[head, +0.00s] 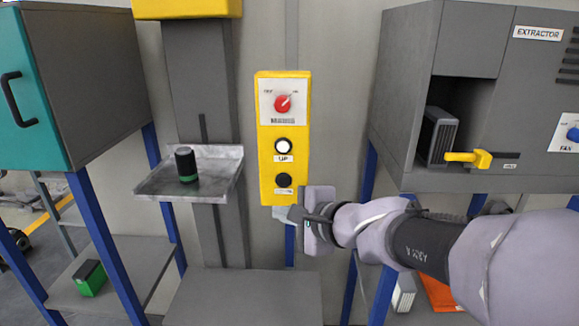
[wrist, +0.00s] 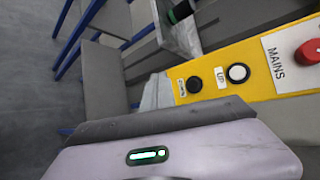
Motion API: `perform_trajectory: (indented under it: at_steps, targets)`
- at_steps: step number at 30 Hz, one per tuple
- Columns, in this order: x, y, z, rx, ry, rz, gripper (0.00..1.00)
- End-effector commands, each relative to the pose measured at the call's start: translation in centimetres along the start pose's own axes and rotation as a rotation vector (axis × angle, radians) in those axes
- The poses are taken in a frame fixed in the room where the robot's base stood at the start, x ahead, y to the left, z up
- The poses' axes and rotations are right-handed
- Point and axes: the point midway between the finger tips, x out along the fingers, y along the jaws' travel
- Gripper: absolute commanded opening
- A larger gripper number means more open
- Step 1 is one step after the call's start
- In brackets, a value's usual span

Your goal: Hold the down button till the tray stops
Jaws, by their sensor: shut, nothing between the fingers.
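The yellow control box (head: 265,135) is on the wall. Its lower, black button (head: 283,181) has a label too small to read; it also shows in the wrist view (wrist: 194,84). Above it is the white UP button (head: 283,146). The tray (head: 150,190) is a grey metal shelf on the column left of the box, about level with the black button. A black and green cylinder (head: 186,166) stands on it. My gripper (head: 284,213) is shut and empty, just below the box's lower edge, and does not cover the black button.
A red MAINS knob (head: 282,103) is at the top of the box. A grey extractor cabinet (head: 400,100) with a yellow handle (head: 468,158) is on the right. A teal-doored cabinet (head: 35,90) is on the left. A grey bench top (head: 245,300) lies below the tray.

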Motion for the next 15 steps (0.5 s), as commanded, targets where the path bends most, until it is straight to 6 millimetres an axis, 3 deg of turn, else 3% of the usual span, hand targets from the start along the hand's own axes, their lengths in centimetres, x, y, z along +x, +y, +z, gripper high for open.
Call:
perform_trajectory:
  at_steps: [15]
  targets:
    - [4.7, -3.6, -3.4, -0.001, 0.000, 0.000, 0.00]
